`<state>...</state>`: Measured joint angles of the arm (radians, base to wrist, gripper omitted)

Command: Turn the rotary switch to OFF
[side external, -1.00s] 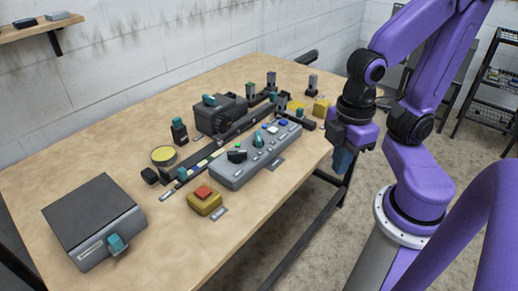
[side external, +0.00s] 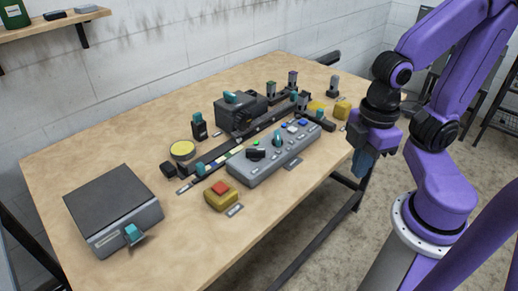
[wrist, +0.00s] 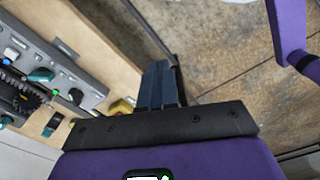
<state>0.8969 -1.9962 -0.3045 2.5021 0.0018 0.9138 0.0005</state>
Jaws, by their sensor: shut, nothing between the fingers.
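A grey control box (side external: 246,177) lies on the table in the side external view. On its top are a black knob (side external: 256,153) at the near end and a teal knob (side external: 278,139) near the middle. I cannot tell which is the rotary switch, and its OFF mark is too small to read. My gripper (side external: 361,166) hangs pointing down past the table's right edge, apart from the box. Its blue fingers are together and empty. In the wrist view the fingers (wrist: 160,84) point over the floor, and part of the box (wrist: 32,45) shows at left.
A yellow-based red button (side external: 221,192) sits left of the box. A rail (side external: 240,141) and a dark machine (side external: 240,108) lie behind it. A hinged grey case (side external: 115,205) stands at front left. Yellow blocks (side external: 342,111) are near the gripper. The near table edge is clear.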

